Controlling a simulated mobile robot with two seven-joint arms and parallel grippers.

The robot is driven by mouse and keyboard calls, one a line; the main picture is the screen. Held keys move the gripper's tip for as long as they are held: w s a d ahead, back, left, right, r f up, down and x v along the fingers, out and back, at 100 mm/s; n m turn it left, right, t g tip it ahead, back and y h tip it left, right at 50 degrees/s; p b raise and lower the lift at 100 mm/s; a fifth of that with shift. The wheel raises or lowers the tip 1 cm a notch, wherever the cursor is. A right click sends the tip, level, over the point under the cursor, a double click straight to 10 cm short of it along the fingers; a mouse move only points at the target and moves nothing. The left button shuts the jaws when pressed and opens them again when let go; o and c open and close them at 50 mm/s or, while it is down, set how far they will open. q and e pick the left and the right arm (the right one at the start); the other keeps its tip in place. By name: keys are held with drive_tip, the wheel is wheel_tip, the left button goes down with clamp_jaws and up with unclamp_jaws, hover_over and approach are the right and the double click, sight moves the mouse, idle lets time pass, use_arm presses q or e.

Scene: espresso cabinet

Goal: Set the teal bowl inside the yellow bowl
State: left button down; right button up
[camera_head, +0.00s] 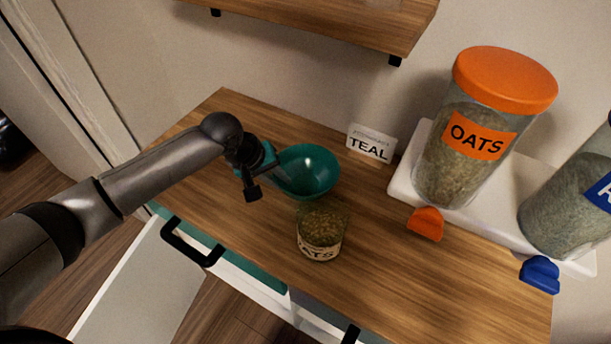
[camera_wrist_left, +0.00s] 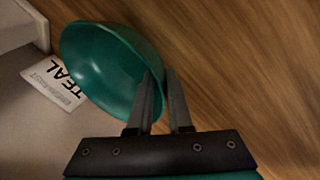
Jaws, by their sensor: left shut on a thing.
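The teal bowl (camera_head: 312,172) is at the back left of the wooden counter, in front of the TEAL card. It also shows in the left wrist view (camera_wrist_left: 100,65), with its inside visible and empty. My left gripper (camera_head: 280,175) comes in from the left and is shut on the bowl's near-left rim. In the left wrist view its two fingers (camera_wrist_left: 159,88) straddle the rim. I cannot tell whether the bowl touches the counter. The yellow bowl is not in view. My right gripper is not in view.
A small jar (camera_head: 320,232) labelled OATS stands close in front of the bowl. The TEAL card (camera_head: 371,143) stands behind. A shelf (camera_head: 330,22) hangs above.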

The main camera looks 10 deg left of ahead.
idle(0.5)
use_arm(q)
wheel_tip(320, 180, up, 20)
drive_tip(key=p, duration=0.4)
drive_tip(key=s+f+m+g+b, duration=0.1)
drive_tip(key=s+f+m+b, duration=0.1)
drive_tip(key=s, duration=0.4)
drive_tip(key=s+a+f+m+g+h+b, duration=0.1)
drive_tip(key=s+f+m+b, duration=0.2)
drive_tip(key=s+b, duration=0.2)
drive_tip(key=shift+s+m+b, duration=0.3)
drive_tip(key=shift+s+m, duration=0.1)
drive_tip(key=shift+a, duration=0.15)
